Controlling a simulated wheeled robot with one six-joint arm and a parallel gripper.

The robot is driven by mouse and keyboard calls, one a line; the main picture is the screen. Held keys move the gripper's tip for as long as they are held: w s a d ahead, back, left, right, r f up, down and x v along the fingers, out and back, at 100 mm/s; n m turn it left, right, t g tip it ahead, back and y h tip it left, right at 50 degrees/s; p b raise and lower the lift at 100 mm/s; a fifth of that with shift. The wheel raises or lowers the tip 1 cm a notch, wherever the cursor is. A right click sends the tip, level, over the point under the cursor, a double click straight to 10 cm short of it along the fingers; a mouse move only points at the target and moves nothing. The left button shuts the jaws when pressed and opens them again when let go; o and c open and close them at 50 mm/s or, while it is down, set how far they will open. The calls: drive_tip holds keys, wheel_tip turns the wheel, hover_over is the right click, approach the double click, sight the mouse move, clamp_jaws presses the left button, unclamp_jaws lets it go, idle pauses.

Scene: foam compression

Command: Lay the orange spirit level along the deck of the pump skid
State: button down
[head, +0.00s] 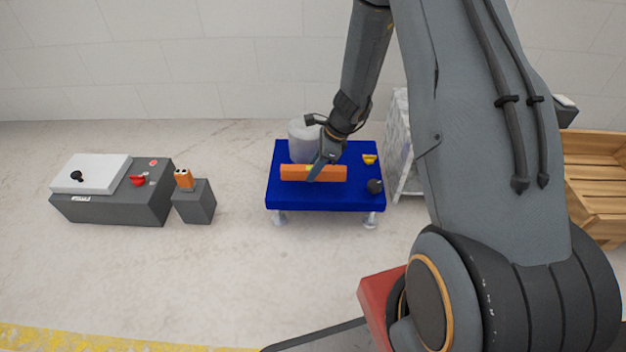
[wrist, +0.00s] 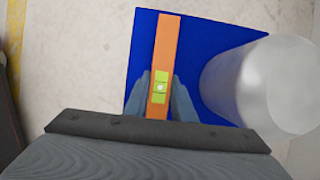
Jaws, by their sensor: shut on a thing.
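The orange spirit level (head: 298,172) is a long bar lying lengthwise over the blue deck of the pump skid (head: 325,199). In the wrist view, the level (wrist: 167,45) shows a yellow-green vial near its middle, and the blue deck (wrist: 215,42) lies beneath it. My gripper (head: 318,172) is shut on the level near its middle, with its fingers (wrist: 160,100) on either side. The level looks level and on or just above the deck; I cannot tell whether it touches.
A pale cylinder (head: 304,141) stands at the deck's back left, close to my gripper. A yellow part (head: 370,159) and a dark knob (head: 375,186) are on its right side. A grey control box (head: 120,205) and small pedestal (head: 196,206) stand left. A wooden crate (head: 597,185) is at right.

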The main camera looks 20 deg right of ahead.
drive_tip(key=shift+f+b, duration=0.75)
drive_tip(key=shift+f, duration=1)
drive_tip(key=shift+f, duration=0.1)
drive_tip(key=c, duration=1.5)
unclamp_jaws()
